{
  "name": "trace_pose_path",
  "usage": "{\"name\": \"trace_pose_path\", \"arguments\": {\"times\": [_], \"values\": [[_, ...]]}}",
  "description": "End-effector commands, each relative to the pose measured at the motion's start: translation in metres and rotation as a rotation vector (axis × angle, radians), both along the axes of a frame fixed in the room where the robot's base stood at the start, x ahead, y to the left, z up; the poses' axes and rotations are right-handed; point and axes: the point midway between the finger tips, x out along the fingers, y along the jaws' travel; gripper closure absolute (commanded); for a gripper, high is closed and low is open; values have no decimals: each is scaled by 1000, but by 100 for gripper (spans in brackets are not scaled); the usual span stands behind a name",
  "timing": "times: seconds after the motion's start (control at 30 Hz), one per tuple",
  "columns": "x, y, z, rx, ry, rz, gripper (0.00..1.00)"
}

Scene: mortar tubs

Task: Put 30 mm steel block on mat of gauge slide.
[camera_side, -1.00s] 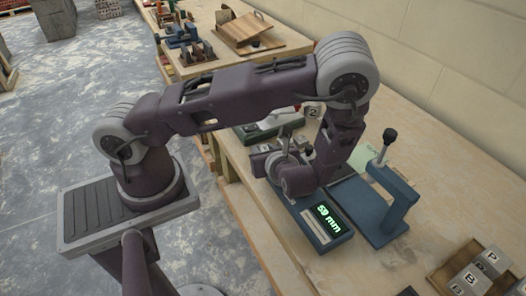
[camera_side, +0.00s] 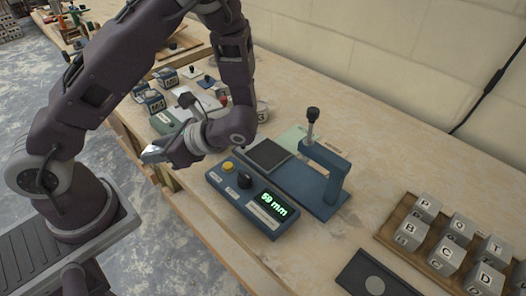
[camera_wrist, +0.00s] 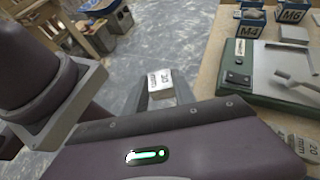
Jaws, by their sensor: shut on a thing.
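My gripper (camera_side: 158,152) is shut on a pale steel block (camera_wrist: 160,83) in the wrist view. The block has printed lettering that I cannot read surely. The gripper is left of the gauge slide, out past the bench's front edge, with the floor behind it. In the side view the block is hard to make out. The blue gauge slide (camera_side: 330,193) stands mid-bench with an upright arm and black knob. Its dark square mat (camera_side: 268,153) is bare. The gauge's control box (camera_side: 235,197) has a lit green millimetre display.
A green device (camera_wrist: 250,90) stands on the bench by a block marked 20 mm (camera_wrist: 310,148). Bins marked M4 (camera_wrist: 250,28) and M6 (camera_wrist: 290,15) are behind. A wooden tray (camera_side: 393,232) holds lettered blocks at right. A dark plate (camera_side: 352,272) lies at the front.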

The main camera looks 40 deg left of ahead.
Motion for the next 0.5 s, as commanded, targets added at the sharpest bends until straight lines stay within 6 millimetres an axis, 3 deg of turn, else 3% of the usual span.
{"name": "trace_pose_path", "arguments": {"times": [0.1,0.23,0.37,0.5], "values": [[-31,-24,-5,1,1,323,100],[-49,-63,-9,1,3,688,100],[-46,-106,-10,2,3,1054,100],[-18,-147,-7,1,1,1448,100]]}}
